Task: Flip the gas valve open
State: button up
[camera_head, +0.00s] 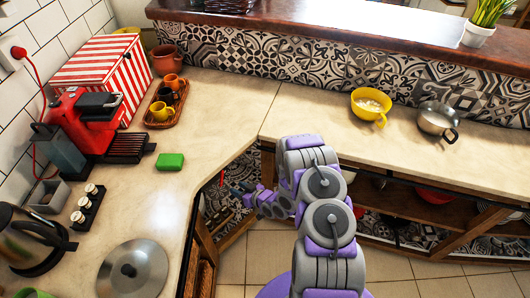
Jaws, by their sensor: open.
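My purple and grey arm reaches down from the middle of the picture, past the front edge of the counter. My gripper (236,189) is small in view and points left into the open shelving below the counter corner. It is open. A small dark and red part (222,179) shows just left of the gripper tips; I cannot tell whether it is the gas valve or whether the gripper touches it. No gas valve can be made out clearly.
The stone counter (220,100) runs along the left and back, its edge close to my gripper. A green sponge (170,162), a red coffee machine (86,118) and a pan lid (132,270) stand left. A yellow bowl (370,104) and metal pot (436,120) stand right. Wooden shelves (405,203) lie below.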

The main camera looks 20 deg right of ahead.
jog(key=v, duration=0.6)
jog(key=w+d+r+g+h+p, duration=0.1)
jog(key=d+r+g+h, duration=0.2)
jog(key=r, duration=0.5)
jog(key=w+d+r+n+g+h+p, duration=0.1)
jog(key=w+d+r+g+h, duration=0.1)
jog(key=d+r, duration=0.3)
jog(key=shift+r+n+g+h+p, duration=0.35)
jog(key=shift+r+g+h, duration=0.2)
jog(key=shift+r, duration=1.55)
jog(key=shift+d+f, duration=0.1)
jog(key=m+t+y, duration=0.3)
jog(key=t+y, duration=0.3)
jog(key=y, duration=0.1)
send_near(222, 183)
jog(key=b+x, duration=0.4)
jog(key=x, duration=0.6)
jog(key=shift+w+a+f, duration=0.1)
jog(key=shift+w+a, duration=0.1)
jog(key=shift+w, duration=0.05)
